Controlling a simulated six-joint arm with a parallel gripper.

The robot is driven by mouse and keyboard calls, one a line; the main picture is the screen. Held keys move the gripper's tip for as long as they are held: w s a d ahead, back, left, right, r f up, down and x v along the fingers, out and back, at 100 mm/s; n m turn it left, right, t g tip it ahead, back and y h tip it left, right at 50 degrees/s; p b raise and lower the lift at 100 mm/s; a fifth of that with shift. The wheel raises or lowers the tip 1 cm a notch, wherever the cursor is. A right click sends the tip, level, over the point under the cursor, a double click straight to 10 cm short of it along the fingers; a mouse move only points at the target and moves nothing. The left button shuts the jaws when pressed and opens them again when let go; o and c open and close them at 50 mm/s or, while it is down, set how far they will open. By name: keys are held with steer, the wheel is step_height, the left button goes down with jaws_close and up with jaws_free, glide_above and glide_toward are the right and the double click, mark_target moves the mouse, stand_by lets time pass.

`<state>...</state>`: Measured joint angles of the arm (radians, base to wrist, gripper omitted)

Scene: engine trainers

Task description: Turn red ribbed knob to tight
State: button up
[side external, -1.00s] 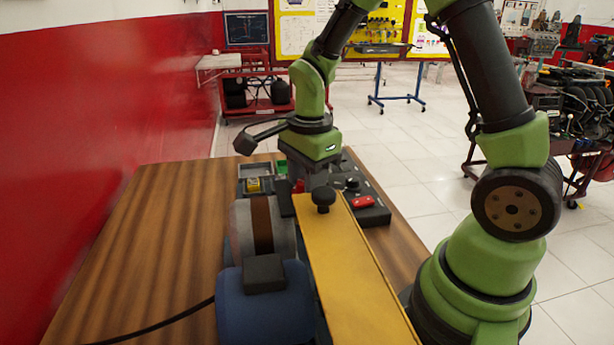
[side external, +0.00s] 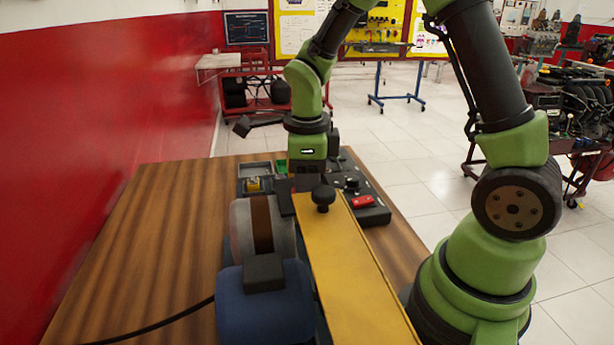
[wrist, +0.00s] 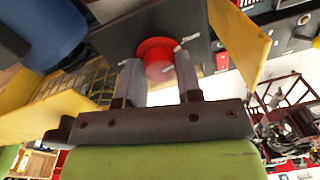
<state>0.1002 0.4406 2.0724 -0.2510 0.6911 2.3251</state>
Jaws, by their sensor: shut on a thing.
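The red ribbed knob (wrist: 157,57) shows in the wrist view, set on a dark panel, with a pale mark beside it. My gripper (wrist: 158,72) has one finger on each side of the knob and is shut on it. In the side view my gripper (side external: 307,180) points down behind the yellow guard; the fingertips and the red knob are hidden there.
The yellow guard (side external: 362,275) with a black knob (side external: 323,198) stands close in front of my gripper. A blue motor (side external: 265,305) and a grinding wheel (side external: 240,230) are at its left. A black control box (side external: 375,213) with a red switch (side external: 363,201) is at the right.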

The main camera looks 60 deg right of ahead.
stand_by(0.4)
steer(key=o, duration=0.9)
steer(key=shift+o, duration=0.2)
steer(key=shift+r, duration=0.1)
step_height(320, 180, up, 10)
steer(key=shift+s+a, duration=0.15)
steer(key=shift+a, duration=0.05)
steer(key=s+a+r+n+t+y, duration=0.1)
steer(key=s+n, duration=0.5)
steer(key=n, duration=0.6)
steer(key=s+a+r+n+t+y, duration=0.1)
steer(key=s+a+r+n+t, duration=0.3)
steer(key=n, duration=0.9)
steer(key=s+t, duration=0.1)
steer(key=s, duration=0.1)
steer(key=shift+s+a+t, duration=0.35)
steer(key=shift+s+t, duration=0.05)
